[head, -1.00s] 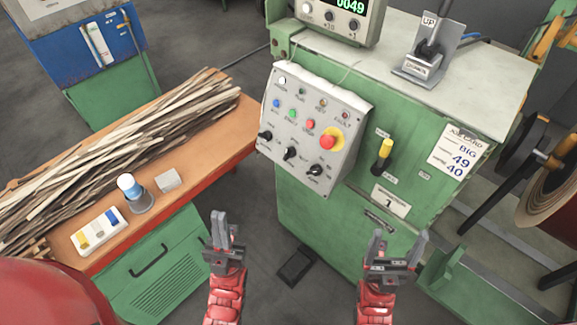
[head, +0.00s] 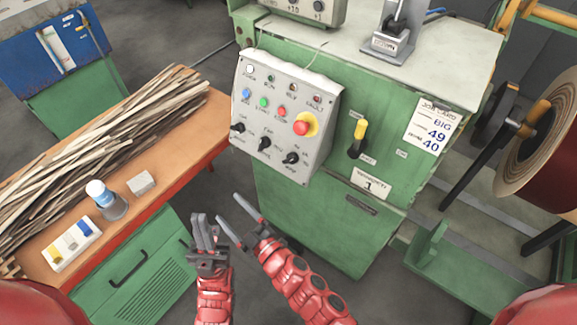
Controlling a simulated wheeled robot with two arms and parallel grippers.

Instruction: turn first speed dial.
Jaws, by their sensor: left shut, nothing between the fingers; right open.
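The grey control panel (head: 325,110) is tilted on the front of the green machine. Its lower row has three black dials: left dial (head: 238,127), middle dial (head: 264,143) and right dial (head: 291,158). Their labels are too small to read surely, so I cannot tell which is the first speed dial. My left gripper (head: 203,217) is shut and empty, in front of the workbench and below and left of the panel. My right gripper (head: 228,207) is open and empty, just right of the left one, pointing up and left below the panel. Neither appears to touch a dial.
A workbench (head: 190,150) at left holds wooden strips (head: 110,140), a small jar (head: 103,197), a grey block (head: 141,183) and a white tray (head: 88,243). A yellow-handled lever (head: 359,135) is right of the panel. A large reel (head: 530,150) stands far right.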

